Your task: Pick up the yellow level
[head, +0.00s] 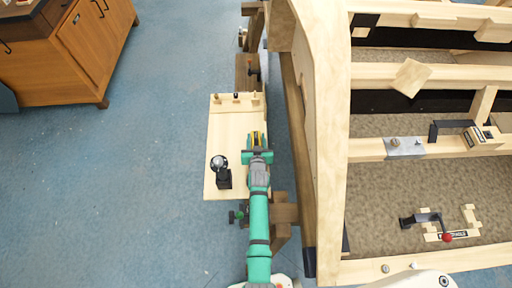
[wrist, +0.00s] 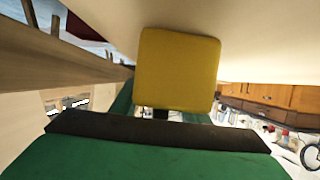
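The yellow level (head: 257,138) is a small yellow piece at the right side of a pale wooden board in the head view. My gripper (head: 257,152) is right at its near end, seen from above. In the wrist view the level's yellow face (wrist: 178,68) fills the upper middle, very close to the camera. Green and black gripper parts (wrist: 160,130) lie in front of it and a little green shows behind it. The fingertips are largely hidden, so I cannot tell whether they are closed on the level.
The pale board (head: 224,125) carries a black tool with a round metal head (head: 221,170) to the left of my arm. A large wooden frame (head: 318,140) rises close on the right. Blue floor (head: 130,180) is clear on the left, with a wooden cabinet (head: 75,55) beyond.

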